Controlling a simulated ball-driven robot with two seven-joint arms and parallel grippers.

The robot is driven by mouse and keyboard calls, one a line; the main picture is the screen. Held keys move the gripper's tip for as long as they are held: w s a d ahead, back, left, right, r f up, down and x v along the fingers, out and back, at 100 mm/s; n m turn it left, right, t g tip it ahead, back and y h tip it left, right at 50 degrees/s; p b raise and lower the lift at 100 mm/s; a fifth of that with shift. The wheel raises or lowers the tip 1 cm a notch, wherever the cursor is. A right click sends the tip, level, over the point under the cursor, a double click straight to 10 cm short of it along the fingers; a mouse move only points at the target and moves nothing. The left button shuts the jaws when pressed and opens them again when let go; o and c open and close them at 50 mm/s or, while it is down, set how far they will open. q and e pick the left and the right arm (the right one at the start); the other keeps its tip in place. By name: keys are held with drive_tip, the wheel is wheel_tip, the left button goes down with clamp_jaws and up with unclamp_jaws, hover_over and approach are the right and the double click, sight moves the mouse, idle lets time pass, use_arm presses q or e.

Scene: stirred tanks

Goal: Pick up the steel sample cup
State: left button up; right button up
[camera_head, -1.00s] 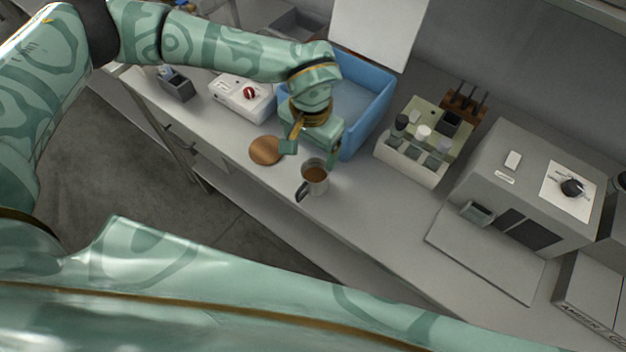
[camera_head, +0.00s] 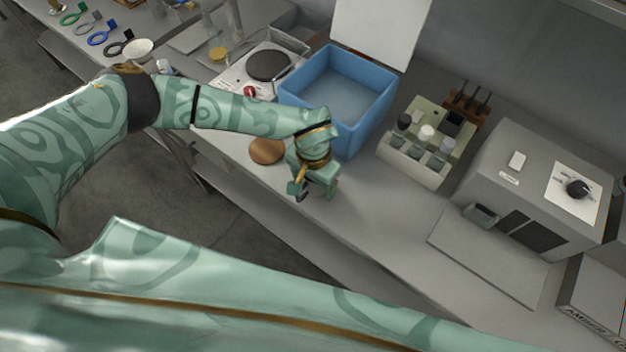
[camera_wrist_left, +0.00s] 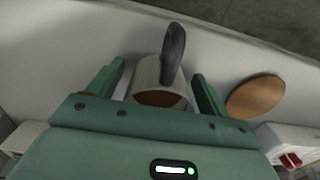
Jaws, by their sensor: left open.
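The steel sample cup (camera_wrist_left: 147,76) shows in the left wrist view, with a dark handle and brown contents. It stands between the two green fingers of my left gripper (camera_wrist_left: 158,72). The fingers are apart, one on each side of the cup, and a gap shows on either side. In the head view my left gripper (camera_head: 314,190) is low over the bench and hides nearly all of the cup. My right gripper is not in view.
A round wooden disc (camera_head: 266,151) lies beside the gripper. A blue bin (camera_head: 372,115) stands behind it, with a hot plate (camera_head: 232,80) to its left. A vial rack (camera_head: 412,160) and a grey machine (camera_head: 520,190) stand to the right. The bench front is clear.

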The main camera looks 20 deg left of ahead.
use_arm(q)
drive_tip(key=c, duration=1.1)
drive_tip(key=shift+c, duration=0.6)
drive_tip(key=shift+r, duration=0.2)
